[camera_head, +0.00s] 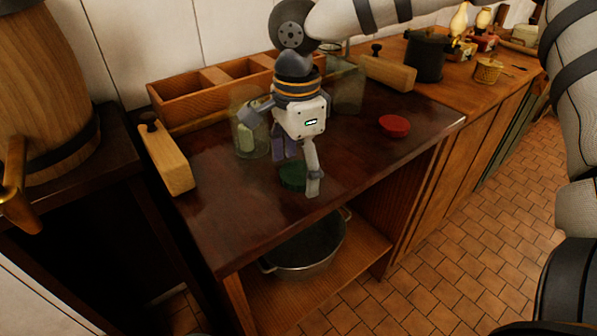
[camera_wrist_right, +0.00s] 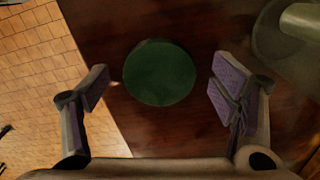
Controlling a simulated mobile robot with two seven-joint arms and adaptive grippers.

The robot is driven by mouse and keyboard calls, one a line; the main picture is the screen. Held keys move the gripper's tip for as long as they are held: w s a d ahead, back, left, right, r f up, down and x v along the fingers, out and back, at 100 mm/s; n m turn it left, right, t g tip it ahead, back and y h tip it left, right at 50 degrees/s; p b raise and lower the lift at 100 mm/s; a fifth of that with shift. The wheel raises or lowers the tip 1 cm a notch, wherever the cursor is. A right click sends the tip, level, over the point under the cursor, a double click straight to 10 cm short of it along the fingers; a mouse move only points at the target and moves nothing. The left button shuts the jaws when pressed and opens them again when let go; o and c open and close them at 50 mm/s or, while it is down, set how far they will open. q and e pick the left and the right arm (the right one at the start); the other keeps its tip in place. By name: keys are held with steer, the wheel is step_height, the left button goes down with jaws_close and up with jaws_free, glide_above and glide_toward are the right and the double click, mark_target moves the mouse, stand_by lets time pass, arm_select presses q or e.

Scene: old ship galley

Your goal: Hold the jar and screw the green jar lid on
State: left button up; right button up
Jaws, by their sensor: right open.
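The green jar lid (camera_head: 292,175) lies flat on the dark tabletop, partly hidden by my right gripper in the head view. In the right wrist view the lid (camera_wrist_right: 159,72) shows as a full green disc between the two fingers. My right gripper (camera_head: 298,178) is open above the lid, its purple-padded fingers (camera_wrist_right: 160,85) apart on either side and not visibly touching it. A glass jar (camera_head: 247,135) with something pale green inside stands just left of my right gripper, part of it behind the gripper. My left gripper is not in view.
A red lid (camera_head: 394,126) lies to the right on the dark table (camera_head: 230,220). A larger glass jar (camera_head: 346,90) stands behind my gripper. A wooden box with compartments (camera_head: 185,99) is at the back, a wooden block (camera_head: 167,160) at the left. The table's front edge is close to the lid.

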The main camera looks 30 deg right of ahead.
mark_target(298, 174)
steer(key=shift+r, duration=0.1)
steer(key=c, duration=0.9)
steer(key=shift+r, duration=0.45)
steer(key=r, duration=0.3)
steer(key=shift+s+a+r+p, duration=0.1)
steer(key=shift+s+r+p, duration=0.05)
steer(key=shift+s+p, duration=0.15)
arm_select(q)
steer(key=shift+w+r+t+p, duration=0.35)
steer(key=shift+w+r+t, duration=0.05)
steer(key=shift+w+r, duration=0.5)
arm_select(e)
steer(key=s+a+r, duration=0.1)
steer(key=s+r, duration=0.2)
steer(key=s, duration=0.1)
steer(key=s+a+r, duration=0.1)
steer(key=s+r, duration=0.2)
steer(key=s, duration=0.1)
steer(key=s+a+r, duration=0.2)
steer(key=s, duration=0.2)
steer(key=shift+s+a+r, duration=0.1)
steer(key=shift+s+r, duration=0.3)
